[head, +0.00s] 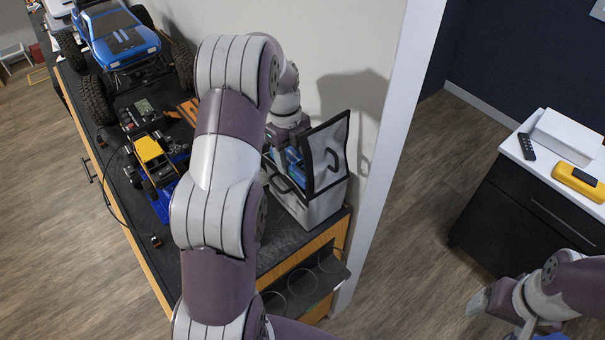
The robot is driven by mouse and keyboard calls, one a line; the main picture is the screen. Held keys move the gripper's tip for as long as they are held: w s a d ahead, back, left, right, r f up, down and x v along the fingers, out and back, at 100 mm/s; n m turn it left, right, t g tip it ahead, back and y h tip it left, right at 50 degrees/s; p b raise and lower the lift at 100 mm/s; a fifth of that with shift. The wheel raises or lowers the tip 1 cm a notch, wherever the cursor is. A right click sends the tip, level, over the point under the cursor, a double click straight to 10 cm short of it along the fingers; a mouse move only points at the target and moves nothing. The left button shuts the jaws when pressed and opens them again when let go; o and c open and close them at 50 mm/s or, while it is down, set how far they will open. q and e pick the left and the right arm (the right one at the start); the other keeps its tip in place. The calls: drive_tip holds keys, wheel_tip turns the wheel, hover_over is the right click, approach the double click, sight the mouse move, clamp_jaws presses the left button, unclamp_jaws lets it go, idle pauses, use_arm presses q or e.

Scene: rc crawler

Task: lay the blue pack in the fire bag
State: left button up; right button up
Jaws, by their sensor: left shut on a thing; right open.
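The fire bag (314,209) is a silver-grey box bag with black edging. It stands upright at the right end of the dark counter, with its flap (328,153) raised and open. My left gripper (291,152) is at the bag's mouth, pointing down, and is shut on the blue pack (294,160). The pack shows as a small blue patch at the bag opening; its lower part is hidden, so I cannot tell whether it touches the bottom. My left arm hides part of the counter. My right gripper (479,301) is open at the lower right, away from the counter.
A blue truck (120,40) and a yellow-and-blue crawler (155,160) stand on the counter (277,236) left of my arm, near a charger (138,114). A wall closes the back. A dark cabinet at right holds a yellow case (578,182). Open floor lies between.

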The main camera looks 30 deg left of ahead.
use_arm(q)
drive_tip(key=w+f+b, duration=0.1)
drive_tip(key=f+b, duration=0.1)
drive_tip(key=d+f+b, duration=0.1)
drive_tip(key=f+b, duration=0.1)
drive_tip(key=f, duration=0.1)
drive_tip(key=w+f+b, duration=0.1)
drive_tip(key=f+b, duration=0.1)
drive_tip(key=f, duration=0.1)
drive_tip(key=shift+w+d, duration=0.3)
drive_tip(key=shift+f, duration=0.1)
drive_tip(key=shift+a+f, duration=0.1)
drive_tip(key=shift+f, duration=0.3)
drive_tip(key=shift+s+f+p, duration=0.1)
drive_tip(key=shift+f+p, duration=0.45)
drive_tip(key=shift+f, duration=0.8)
drive_tip(key=shift+f+b, duration=0.25)
drive_tip(key=shift+b, duration=0.05)
drive_tip(key=o, duration=1.3)
